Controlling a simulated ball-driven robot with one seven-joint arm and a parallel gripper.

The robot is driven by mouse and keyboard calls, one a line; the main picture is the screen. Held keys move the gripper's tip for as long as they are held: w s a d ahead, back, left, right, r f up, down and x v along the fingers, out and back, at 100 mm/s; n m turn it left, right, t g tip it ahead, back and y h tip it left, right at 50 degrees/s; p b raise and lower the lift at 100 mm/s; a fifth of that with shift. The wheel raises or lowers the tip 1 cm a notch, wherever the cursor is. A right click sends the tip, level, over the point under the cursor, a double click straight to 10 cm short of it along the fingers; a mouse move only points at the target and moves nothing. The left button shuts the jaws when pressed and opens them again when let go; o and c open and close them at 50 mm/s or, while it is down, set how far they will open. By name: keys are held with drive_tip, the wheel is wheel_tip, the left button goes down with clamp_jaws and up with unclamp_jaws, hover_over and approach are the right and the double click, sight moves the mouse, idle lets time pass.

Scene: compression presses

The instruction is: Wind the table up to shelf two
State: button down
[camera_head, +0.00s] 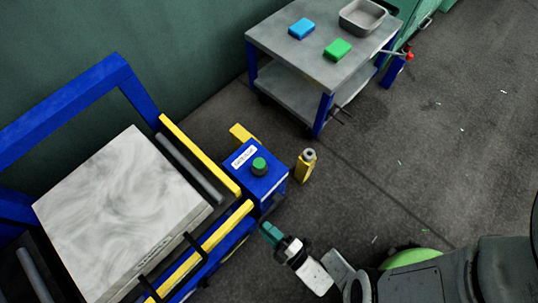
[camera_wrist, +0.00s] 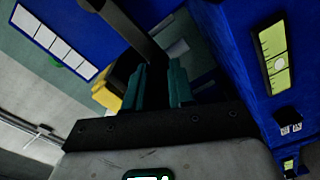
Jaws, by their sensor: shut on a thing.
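My gripper (camera_head: 271,234) has teal fingers and is low beside the blue frame of the press, just below the blue control box (camera_head: 265,190). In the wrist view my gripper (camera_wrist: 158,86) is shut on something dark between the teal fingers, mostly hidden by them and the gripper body. A dark bar (camera_wrist: 130,28) runs down toward the fingertips; I cannot tell whether it is the held part. A pale marbled slab (camera_head: 120,210) lies level in the blue and yellow frame. No shelf number is readable.
A yellow bottle (camera_head: 306,166) stands on the floor right of the control box. A grey trolley (camera_head: 310,60) at the back holds a blue block (camera_head: 302,28), a green block (camera_head: 338,49) and a grey bin (camera_head: 363,17).

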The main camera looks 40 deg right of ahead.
drive_tip(key=shift+w+d+r, duration=0.15)
drive_tip(key=shift+d+r, duration=0.15)
drive_tip(key=shift+d, duration=0.05)
drive_tip(key=c, duration=1)
unclamp_jaws()
drive_tip(key=shift+o, duration=0.2)
drive_tip(key=shift+f, duration=0.1)
drive_tip(key=shift+a, duration=0.15)
